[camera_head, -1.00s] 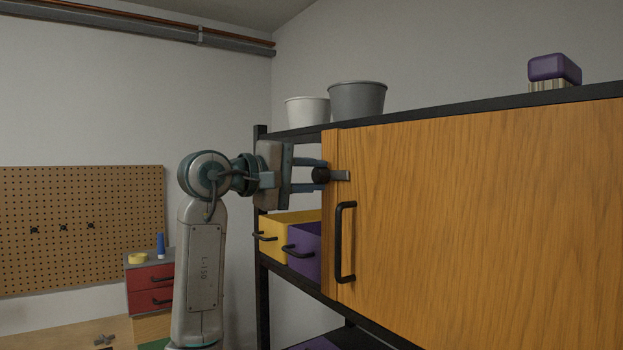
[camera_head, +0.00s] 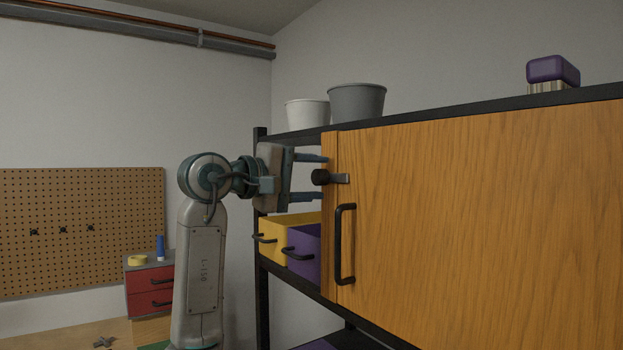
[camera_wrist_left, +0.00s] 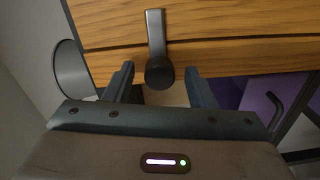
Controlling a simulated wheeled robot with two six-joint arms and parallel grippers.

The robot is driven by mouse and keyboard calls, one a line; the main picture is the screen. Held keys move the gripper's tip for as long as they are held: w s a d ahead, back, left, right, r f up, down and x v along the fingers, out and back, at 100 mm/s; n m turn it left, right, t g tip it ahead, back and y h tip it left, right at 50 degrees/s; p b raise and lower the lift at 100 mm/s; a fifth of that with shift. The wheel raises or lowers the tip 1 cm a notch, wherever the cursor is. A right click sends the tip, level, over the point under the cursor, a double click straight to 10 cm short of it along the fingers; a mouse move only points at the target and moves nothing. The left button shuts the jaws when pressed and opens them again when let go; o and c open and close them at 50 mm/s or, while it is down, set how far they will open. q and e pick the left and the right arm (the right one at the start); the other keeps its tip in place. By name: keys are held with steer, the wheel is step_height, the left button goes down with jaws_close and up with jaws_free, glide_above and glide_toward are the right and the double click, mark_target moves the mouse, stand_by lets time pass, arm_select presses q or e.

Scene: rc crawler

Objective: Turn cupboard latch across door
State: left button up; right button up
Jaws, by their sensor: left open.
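The wooden cupboard door (camera_head: 480,215) fills the right of the head view, with a black bar handle (camera_head: 345,243) near its left edge. Above the handle, the latch (camera_head: 335,178) has a round black knob and a grey tongue that lies level across the gap onto the door. My left gripper (camera_head: 308,178) is open, its fingers pointing right, one above and one below the knob's level. In the left wrist view the latch (camera_wrist_left: 156,45) runs down to its knob, which lies between the two open fingers (camera_wrist_left: 161,85), apart from both. My right gripper is not in view.
The cupboard sits on a black-framed shelf (camera_head: 262,300). Yellow (camera_head: 285,235) and purple (camera_head: 304,255) drawers are just below my left gripper. A white pot (camera_head: 307,113) and a grey pot (camera_head: 356,103) stand on top. Free room lies left of the shelf.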

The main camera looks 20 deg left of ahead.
arm_select(q)
steer(key=shift+s+a+b, duration=0.35)
steer(key=shift+s, duration=0.05)
steer(key=b+v, duration=0.3)
steer(key=v, duration=0.6)
steer(key=shift+s+a+b, duration=0.25)
steer(key=shift+s+b, duration=0.05)
steer(key=shift+s, duration=0.05)
